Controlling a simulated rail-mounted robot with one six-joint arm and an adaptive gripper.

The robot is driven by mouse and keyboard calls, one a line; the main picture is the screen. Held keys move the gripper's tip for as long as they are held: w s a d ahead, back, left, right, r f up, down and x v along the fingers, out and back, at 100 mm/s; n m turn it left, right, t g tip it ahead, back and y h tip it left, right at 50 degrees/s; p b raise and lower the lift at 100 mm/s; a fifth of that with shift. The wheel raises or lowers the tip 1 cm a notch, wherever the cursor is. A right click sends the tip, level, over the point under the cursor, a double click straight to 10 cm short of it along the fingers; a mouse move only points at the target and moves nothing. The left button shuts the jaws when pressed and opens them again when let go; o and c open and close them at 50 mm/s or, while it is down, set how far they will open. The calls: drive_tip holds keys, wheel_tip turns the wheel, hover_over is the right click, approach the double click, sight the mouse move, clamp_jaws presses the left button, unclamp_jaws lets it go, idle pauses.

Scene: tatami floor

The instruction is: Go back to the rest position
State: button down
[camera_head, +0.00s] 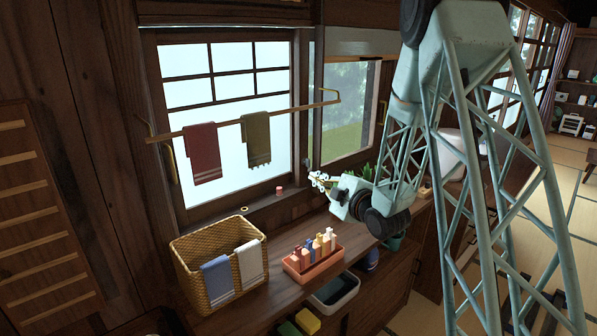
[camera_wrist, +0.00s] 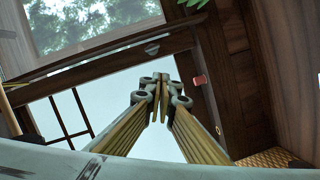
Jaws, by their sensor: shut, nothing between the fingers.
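My gripper (camera_wrist: 162,80) shows in the wrist view with its two long, yellowish fingers brought together at the tips. Nothing is held between them. Behind the fingers lies the bright window pane. In the head view my arm comes down from the upper right and bends to the left. The fingertips are hard to make out in the head view.
A wicker basket (camera_head: 189,262) with blue and white cloths and a reddish tray (camera_head: 313,267) of small bottles stand on the counter (camera_head: 240,311). A rail (camera_head: 222,121) with red and olive towels crosses the window. A small red object (camera_head: 279,190) sits on the sill.

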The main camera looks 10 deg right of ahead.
drive_tip(key=shift+r, duration=0.1)
drive_tip(key=s+r+m+g+h, duration=0.3)
drive_tip(key=s+r+m, duration=0.3)
drive_tip(key=s, duration=0.6)
drive_tip(key=s+r+m+g+h, duration=0.25)
drive_tip(key=s+r, duration=0.45)
drive_tip(key=s, duration=0.6)
drive_tip(key=s+a+m+g, duration=0.3)
drive_tip(key=s+m, duration=0.1)
drive_tip(key=s, duration=1.5)
drive_tip(key=s+a+m+g, duration=0.3)
drive_tip(key=s, duration=1.5)
drive_tip(key=shift+s+r+m+g+y, duration=0.35)
drive_tip(key=shift+s+r+y, duration=0.05)
drive_tip(key=shift+y, duration=0.05)
